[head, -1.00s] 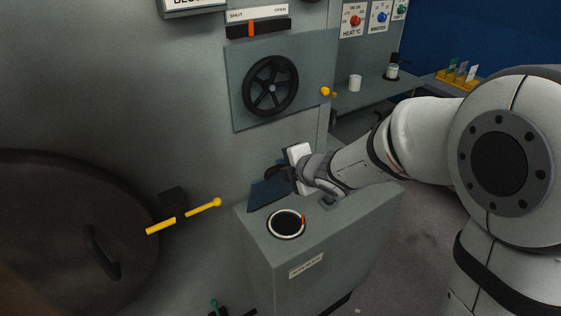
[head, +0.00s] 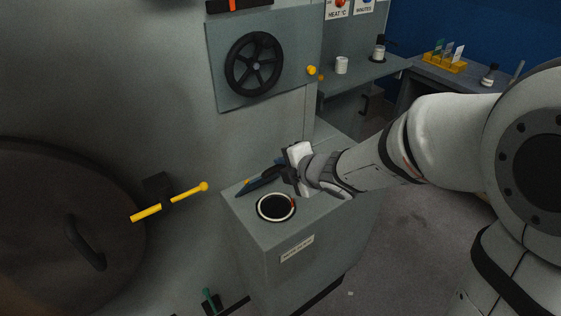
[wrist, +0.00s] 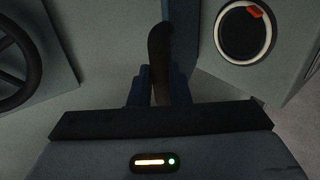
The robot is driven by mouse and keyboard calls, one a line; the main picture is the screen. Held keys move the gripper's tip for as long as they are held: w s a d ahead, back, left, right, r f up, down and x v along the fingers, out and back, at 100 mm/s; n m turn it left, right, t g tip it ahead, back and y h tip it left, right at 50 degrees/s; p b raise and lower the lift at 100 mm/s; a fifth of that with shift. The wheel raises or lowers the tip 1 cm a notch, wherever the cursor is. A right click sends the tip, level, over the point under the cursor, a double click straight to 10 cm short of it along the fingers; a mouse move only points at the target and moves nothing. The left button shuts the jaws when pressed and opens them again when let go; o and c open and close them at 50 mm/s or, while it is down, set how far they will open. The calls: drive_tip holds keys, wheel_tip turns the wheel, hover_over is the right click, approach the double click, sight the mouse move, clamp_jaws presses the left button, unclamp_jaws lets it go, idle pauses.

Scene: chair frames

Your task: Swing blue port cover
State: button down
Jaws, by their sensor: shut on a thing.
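The blue port cover (head: 262,180) is a flat dark-blue plate on the grey box beside the wall. It stands tilted and shows narrow, almost edge-on, in the head view. It also shows as a dark-blue panel in the wrist view (wrist: 180,25). My gripper (head: 286,174) is at the cover's right end. In the wrist view my gripper (wrist: 160,88) is shut on a dark curved handle (wrist: 159,45) beside the panel. The round port (head: 276,207) is uncovered, with a white ring, black inside and a red mark. The cover's hinge is not clearly visible.
The grey box (head: 285,265) bears the port. A black handwheel (head: 254,64) is on the wall above, with a yellow knob (head: 311,70) beside it. A yellow lever (head: 170,202) sticks out at left by a big round door (head: 60,230). Floor at right is clear.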

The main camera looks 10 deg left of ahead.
drive_tip(key=shift+f, duration=0.1)
drive_tip(key=shift+s+d+f+b, duration=0.6)
drive_tip(key=shift+d+f+b, duration=0.15)
drive_tip(key=shift+f, duration=0.1)
drive_tip(key=shift+s+d+f+b, duration=0.6)
drive_tip(key=shift+d+f+b, duration=0.05)
drive_tip(key=shift+f+b, duration=0.15)
drive_tip(key=f+b, duration=0.1)
drive_tip(key=s+d+f+b, duration=0.1)
drive_tip(key=d+f+b, duration=0.1)
drive_tip(key=f, duration=0.1)
drive_tip(key=shift+s+f+b, duration=0.1)
drive_tip(key=shift+s+b, duration=0.3)
